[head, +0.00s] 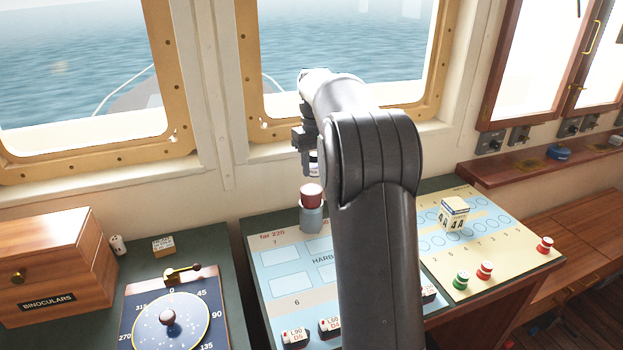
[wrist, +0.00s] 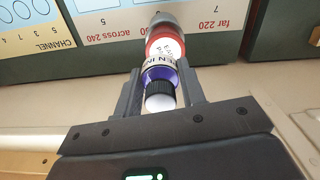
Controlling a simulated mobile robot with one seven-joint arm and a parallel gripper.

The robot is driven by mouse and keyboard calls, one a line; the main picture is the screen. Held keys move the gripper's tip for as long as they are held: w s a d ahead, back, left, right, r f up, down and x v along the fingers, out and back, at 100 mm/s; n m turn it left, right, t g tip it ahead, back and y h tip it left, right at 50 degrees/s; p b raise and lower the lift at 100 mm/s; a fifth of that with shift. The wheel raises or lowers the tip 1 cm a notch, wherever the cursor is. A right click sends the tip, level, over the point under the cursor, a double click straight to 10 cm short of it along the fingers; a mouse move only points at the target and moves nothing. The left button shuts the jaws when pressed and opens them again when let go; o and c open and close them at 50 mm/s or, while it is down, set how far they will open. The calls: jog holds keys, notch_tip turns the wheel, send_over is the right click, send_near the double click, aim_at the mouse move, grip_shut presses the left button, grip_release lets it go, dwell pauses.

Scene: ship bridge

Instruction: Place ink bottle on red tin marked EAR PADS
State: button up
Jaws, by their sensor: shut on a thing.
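The ink bottle (wrist: 158,76) has a purple and white label and a dark ridged cap with a pale top. My gripper (wrist: 161,84) is shut on it, with one finger on each side. In the head view my gripper (head: 305,138) holds the bottle (head: 313,162) upright, partly hidden by my arm. Below it is the red tin (head: 311,191), standing on a grey cylinder (head: 311,217). A small gap shows between bottle and tin. In the wrist view the red tin (wrist: 154,50) shows a white lettered top, partly covered by the bottle.
The cylinder stands at the back edge of a blue chart board (head: 278,262). Lettered red and white pieces (head: 293,335) are at its front. A white block (head: 454,213) and small red and green pieces stand on the yellow board at right. A wooden binoculars box (head: 45,262) is left.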

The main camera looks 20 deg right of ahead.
aim_at(311, 189)
jog(key=shift+w+a+f, duration=0.3)
jog(key=shift+a+f, duration=0.1)
jog(key=shift+f, duration=1.85)
jog(key=shift+f, duration=0.2)
jog(key=o, duration=1)
